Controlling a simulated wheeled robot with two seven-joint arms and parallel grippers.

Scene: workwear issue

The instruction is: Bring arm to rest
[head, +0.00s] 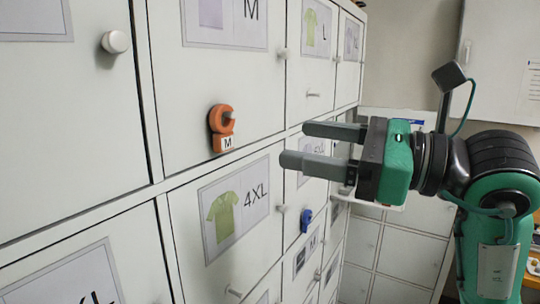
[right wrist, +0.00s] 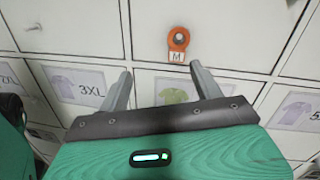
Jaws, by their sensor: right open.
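My right gripper (head: 308,145) reaches in from the right in the head view, in front of the white lockers. Its two grey fingers are apart and nothing is between them. In the right wrist view the open fingers (right wrist: 162,88) point at the locker fronts. An orange tag marked M (head: 221,128) hangs on a knob of an upper door, left of the fingertips and apart from them. The tag also shows in the right wrist view (right wrist: 177,45), beyond the fingers. My left gripper is not in view.
The locker wall (head: 95,130) fills the left, with knobs sticking out and shirt labels such as 4XL (head: 236,212). A blue tag (head: 306,220) hangs on a lower door. More white lockers (head: 410,250) stand behind my right arm. A white cabinet (head: 500,70) is at upper right.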

